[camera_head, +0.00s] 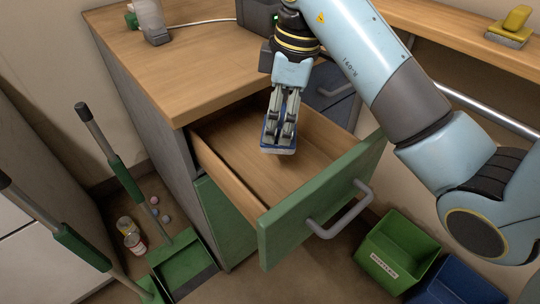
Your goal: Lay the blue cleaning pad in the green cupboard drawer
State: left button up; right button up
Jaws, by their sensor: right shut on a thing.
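The green cupboard drawer (235,190) is pulled open below the wooden worktop, and its bare wooden inside shows. Its green front (318,200) has a grey bar handle (340,212). My right gripper (281,138) points down over the drawer opening and is shut on the blue cleaning pad (279,150). The pad shows a blue edge and a pale lower side, mostly hidden by the fingers. I cannot tell whether the pad touches the drawer floor. My left gripper is not in view.
A green bin (396,252) and a blue bin (455,285) stand below right. A green dustpan (183,265) and cans (133,240) are at lower left.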

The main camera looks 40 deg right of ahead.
notch_tip(320, 180, down, 8)
jog(key=shift+f+b, duration=0.25)
jog(key=shift+b, duration=0.85)
jog(key=shift+f, duration=0.3)
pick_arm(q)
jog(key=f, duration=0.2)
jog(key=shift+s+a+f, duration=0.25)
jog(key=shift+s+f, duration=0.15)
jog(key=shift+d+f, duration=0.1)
pick_arm(e)
jog(key=shift+f, duration=0.1)
jog(key=o, duration=1.2)
